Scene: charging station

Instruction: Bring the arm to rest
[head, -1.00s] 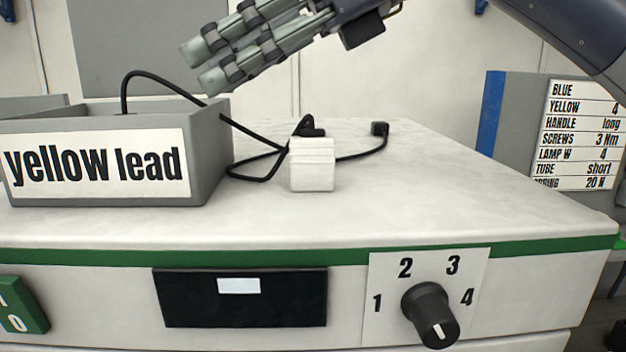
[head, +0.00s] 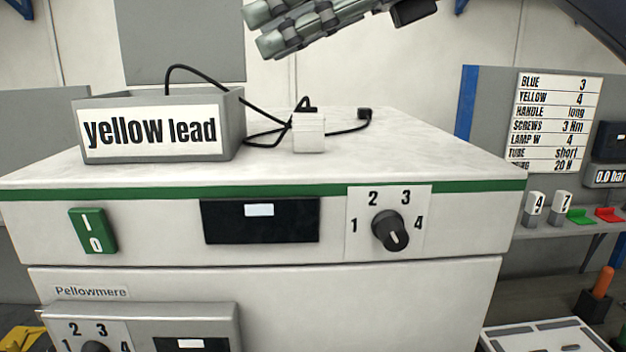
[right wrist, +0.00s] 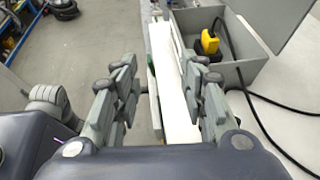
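My right gripper (head: 262,30) is at the top of the head view, in the air above the station top and clear of everything. In the right wrist view its fingers (right wrist: 165,78) are spread wide apart with nothing between them, so it is open and empty. Part of the gripper and arm is cut off by the top edge of the head view. My left gripper does not show.
A white charging station (head: 420,150) carries a grey "yellow lead" box (head: 238,125), a white block (head: 309,135) and a black cable (head: 345,131). A yellow plug (right wrist: 209,42) lies in the box. A label board (head: 510,170) stands at right.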

